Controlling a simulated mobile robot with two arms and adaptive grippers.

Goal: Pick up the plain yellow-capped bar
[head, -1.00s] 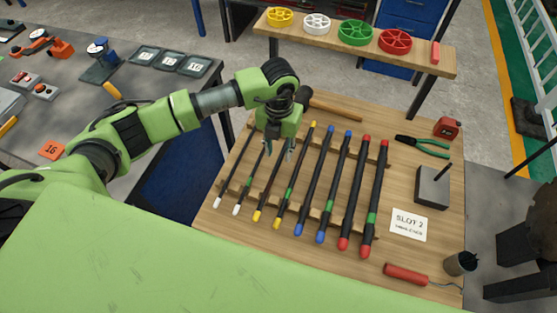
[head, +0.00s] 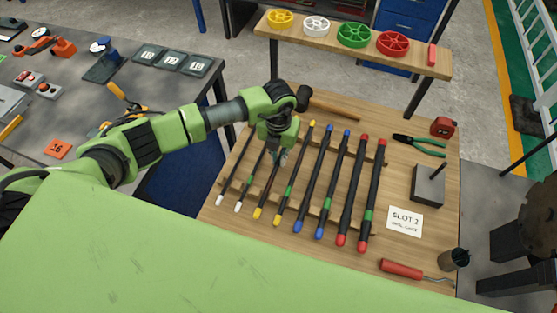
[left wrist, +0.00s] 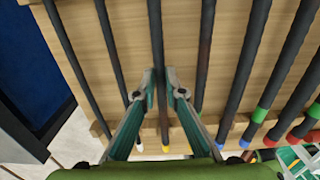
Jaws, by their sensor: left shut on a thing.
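The plain yellow-capped bar (head: 264,195) is dark and lies third from the left in the row on the wooden bench, its near yellow cap showing. My left gripper (head: 278,160) is over its upper part and hides its far end. In the left wrist view, my gripper's fingers (left wrist: 161,76) are shut on the plain bar (left wrist: 156,35), one on each side. I cannot tell any lift from the rack. The other yellow-capped bar (head: 291,185), with a green band, lies just right of it. My right gripper is out of view.
White-capped bars (head: 229,181) lie close on the left; blue-capped (head: 315,180) and red-capped bars (head: 352,190) lie on the right. A hammer (head: 335,109) lies behind. Pliers (head: 420,144), a metal block (head: 428,190) and a slot card (head: 405,221) are at the right.

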